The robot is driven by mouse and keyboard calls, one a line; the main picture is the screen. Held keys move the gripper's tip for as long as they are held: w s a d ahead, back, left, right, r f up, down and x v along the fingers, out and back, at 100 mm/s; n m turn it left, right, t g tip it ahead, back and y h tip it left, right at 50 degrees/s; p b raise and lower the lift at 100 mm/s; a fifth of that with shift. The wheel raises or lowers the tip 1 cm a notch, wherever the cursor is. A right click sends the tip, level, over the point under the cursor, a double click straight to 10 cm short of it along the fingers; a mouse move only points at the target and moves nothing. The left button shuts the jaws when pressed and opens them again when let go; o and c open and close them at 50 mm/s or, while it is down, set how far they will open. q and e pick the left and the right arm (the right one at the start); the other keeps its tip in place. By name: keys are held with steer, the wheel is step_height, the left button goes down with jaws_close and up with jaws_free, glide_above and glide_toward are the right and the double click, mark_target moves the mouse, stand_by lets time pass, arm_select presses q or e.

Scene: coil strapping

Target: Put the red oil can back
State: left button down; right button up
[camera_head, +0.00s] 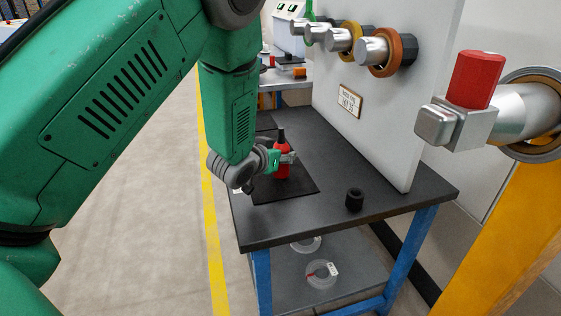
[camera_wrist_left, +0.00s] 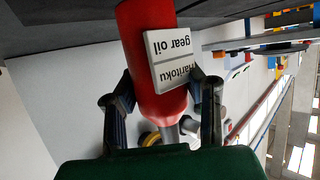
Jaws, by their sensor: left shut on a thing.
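The red oil can (camera_head: 283,168) has a dark top and is upright over the black mat (camera_head: 300,190) on the dark workbench. My left gripper (camera_head: 287,158) is shut around its body from the left. In the left wrist view the can (camera_wrist_left: 130,40) appears upside down, with a white label reading "gear oil". The fingers of my left gripper (camera_wrist_left: 162,95) are on both sides of it there. I cannot tell whether the can's base touches the mat. My right gripper is not in view.
A small black cylinder (camera_head: 354,200) stands near the bench's front right. A light upright panel (camera_head: 385,110) with a small sign (camera_head: 349,101) closes off the bench's right side. Clear rings (camera_head: 320,274) lie on the lower shelf. A red cylinder on a metal shaft (camera_head: 475,80) juts in at right.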

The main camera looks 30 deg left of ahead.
arm_select(q)
steer(key=shift+d+f, duration=0.1)
steer(key=shift+f, duration=0.5)
steer(key=shift+a, duration=0.6)
steer(key=c, duration=1)
jaws_free()
steer(key=shift+a+f, duration=0.15)
steer(key=shift+a, duration=0.05)
steer(key=shift+a+f, duration=0.1)
steer(key=shift+d+r, duration=0.3)
steer(key=shift+d, duration=0.3)
steer(key=shift+s+d+r, duration=0.1)
steer(key=shift+s, duration=0.15)
steer(key=p+v, duration=0.2)
steer(key=v, duration=0.9)
steer(key=shift+s+r, duration=0.1)
steer(key=shift+s, duration=0.1)
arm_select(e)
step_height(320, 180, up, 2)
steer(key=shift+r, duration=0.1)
